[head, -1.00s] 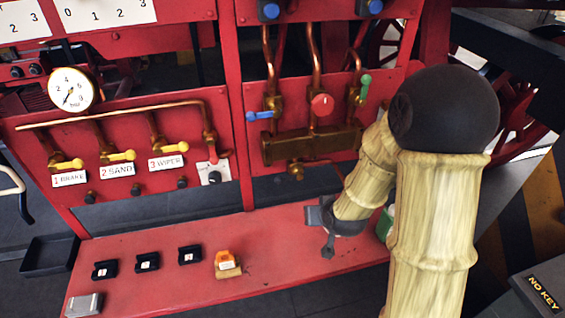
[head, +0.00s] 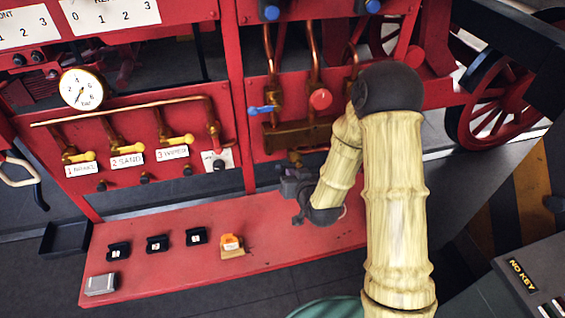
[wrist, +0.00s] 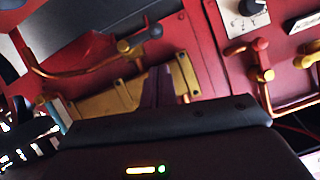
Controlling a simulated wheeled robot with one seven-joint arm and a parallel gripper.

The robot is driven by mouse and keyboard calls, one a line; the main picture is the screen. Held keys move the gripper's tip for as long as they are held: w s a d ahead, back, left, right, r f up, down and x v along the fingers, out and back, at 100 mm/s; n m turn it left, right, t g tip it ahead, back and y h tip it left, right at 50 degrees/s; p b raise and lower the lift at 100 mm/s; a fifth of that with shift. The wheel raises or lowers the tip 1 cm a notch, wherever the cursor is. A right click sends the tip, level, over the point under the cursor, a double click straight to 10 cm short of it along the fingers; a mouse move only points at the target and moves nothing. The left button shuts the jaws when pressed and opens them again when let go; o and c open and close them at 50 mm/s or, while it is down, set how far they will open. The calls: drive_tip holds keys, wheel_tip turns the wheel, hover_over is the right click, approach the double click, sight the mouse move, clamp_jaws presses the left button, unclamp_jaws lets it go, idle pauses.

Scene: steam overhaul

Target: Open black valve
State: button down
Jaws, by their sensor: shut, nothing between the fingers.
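A small valve with a dark, black-looking handle (wrist: 148,33) and brass hub (wrist: 123,46) shows at the upper middle of the wrist view. It is on a copper pipe beside the brass manifold block (wrist: 105,98). In the head view the block (head: 285,136) is partly behind my arm, and the dark handle cannot be made out there. My gripper (wrist: 160,72) is shut and empty, with its dark fingers pointing toward the block and the valve. In the head view my gripper (head: 290,185) is just below the block, above the red shelf. Contact cannot be told.
A blue lever (head: 262,110) and a red round knob (head: 320,99) sit above the block. Yellow-handled valves (head: 127,148) line the panel at left. Black blocks (head: 157,244) and an orange one (head: 231,243) lie on the red shelf (head: 180,280).

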sight(289, 166)
drive_tip(key=p+x, duration=0.4)
drive_tip(key=x, duration=0.5)
drive_tip(key=shift+w, duration=0.2)
drive_tip(key=shift+w+f, duration=0.1)
drive_tip(key=shift+f, duration=0.05)
